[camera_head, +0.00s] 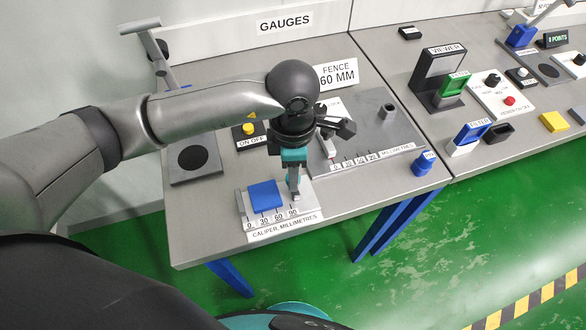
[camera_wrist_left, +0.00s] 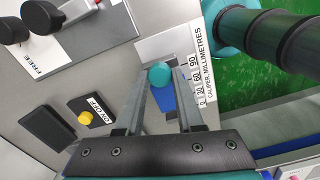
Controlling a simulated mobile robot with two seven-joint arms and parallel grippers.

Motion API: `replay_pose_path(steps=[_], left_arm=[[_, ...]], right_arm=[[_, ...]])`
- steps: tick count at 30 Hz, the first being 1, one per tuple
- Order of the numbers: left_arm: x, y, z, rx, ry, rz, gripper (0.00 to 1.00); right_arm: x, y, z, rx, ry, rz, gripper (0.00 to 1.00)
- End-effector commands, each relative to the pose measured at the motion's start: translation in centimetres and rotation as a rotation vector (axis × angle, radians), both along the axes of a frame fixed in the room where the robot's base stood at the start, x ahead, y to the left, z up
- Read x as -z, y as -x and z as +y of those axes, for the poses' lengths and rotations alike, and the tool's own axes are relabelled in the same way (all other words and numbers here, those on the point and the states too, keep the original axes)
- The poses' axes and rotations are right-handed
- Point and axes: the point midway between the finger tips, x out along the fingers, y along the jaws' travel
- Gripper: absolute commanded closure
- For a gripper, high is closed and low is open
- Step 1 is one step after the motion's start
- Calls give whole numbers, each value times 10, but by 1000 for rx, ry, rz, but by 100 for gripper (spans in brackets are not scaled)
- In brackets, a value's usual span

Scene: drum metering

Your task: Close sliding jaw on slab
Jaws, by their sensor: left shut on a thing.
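The caliper (camera_head: 306,213) lies near the front edge of the gauge table, with a scale marked 0, 30, 60 and 90. The blue slab (camera_head: 263,194) lies flat on it, beside the fixed jaw (camera_head: 242,203) at the 0 end. My left gripper (camera_head: 294,184) reaches down at the 90 end, where it partly hides the sliding jaw. In the left wrist view, its fingers (camera_wrist_left: 162,76) are shut on a teal ball knob (camera_wrist_left: 159,75), which appears to belong to the sliding jaw. The slab (camera_wrist_left: 163,99) shows partly between the fingers. Any gap between jaw and slab is unclear.
A yellow on/off button (camera_head: 249,129) and a dark round pad (camera_head: 193,157) lie behind and left. The fence gauge (camera_head: 385,136) stands behind right, and a blue knob (camera_head: 423,162) is near the right corner. A second table (camera_head: 480,60) holds more fixtures.

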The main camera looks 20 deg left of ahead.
Motion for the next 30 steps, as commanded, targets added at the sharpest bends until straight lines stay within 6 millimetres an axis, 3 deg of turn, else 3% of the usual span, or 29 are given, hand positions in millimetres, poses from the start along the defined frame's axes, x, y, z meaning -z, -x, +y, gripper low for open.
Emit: replay_pose_path(steps=[5, 17, 25, 26, 30], left_arm=[[0, 0, 0, 0, 0, 0, 94], [0, 12, 19, 0, -1, 0, 95], [0, 13, 19, 0, 1, 1, 95], [0, 13, 19, 0, 1, 1, 61], [0, 13, 19, 0, 0, 0, 45]], right_arm=[[0, 0, 0, 0, 0, 0, 50], [5, 0, 0, 0, 0, 1, 50], [4, 1, 0, -1, 0, 1, 50], [4, 1, 0, -1, 0, 1, 50], [4, 1, 0, -1, 0, 1, 50]])
